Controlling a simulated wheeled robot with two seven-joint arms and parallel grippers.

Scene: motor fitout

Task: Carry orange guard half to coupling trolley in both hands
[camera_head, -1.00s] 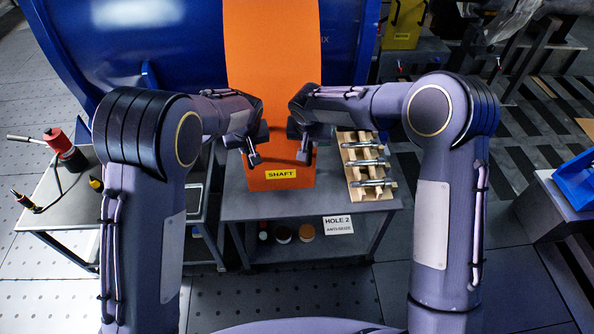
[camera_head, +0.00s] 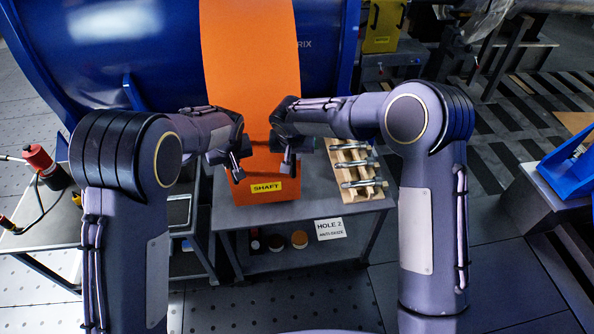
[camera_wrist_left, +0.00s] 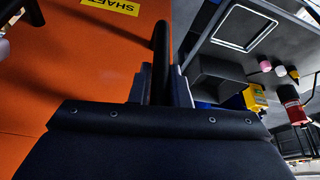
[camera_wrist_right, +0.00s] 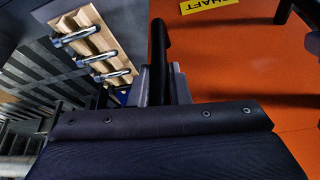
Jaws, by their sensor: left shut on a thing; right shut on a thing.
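The orange guard half (camera_head: 250,70) is a tall curved orange panel with a yellow SHAFT label (camera_head: 266,188) low on its face. It stands in front of me between my two grippers, its lower part over the grey trolley top. My left gripper (camera_head: 234,165) is shut on a dark bar at its left side; the bar and orange face also show in the left wrist view (camera_wrist_left: 90,80). My right gripper (camera_head: 290,155) is shut on a similar dark bar at its right side, seen in the right wrist view (camera_wrist_right: 230,130). Whether its bottom touches the trolley I cannot tell.
A wooden rack (camera_head: 372,188) with metal bolts lies on the grey trolley (camera_head: 310,190), right of the guard. A HOLE 2 sign (camera_head: 329,229) hangs at its front. A large blue housing (camera_head: 110,50) stands behind. A side table (camera_head: 40,230) holds a red tool (camera_head: 45,165); a blue bin (camera_head: 570,170) is right.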

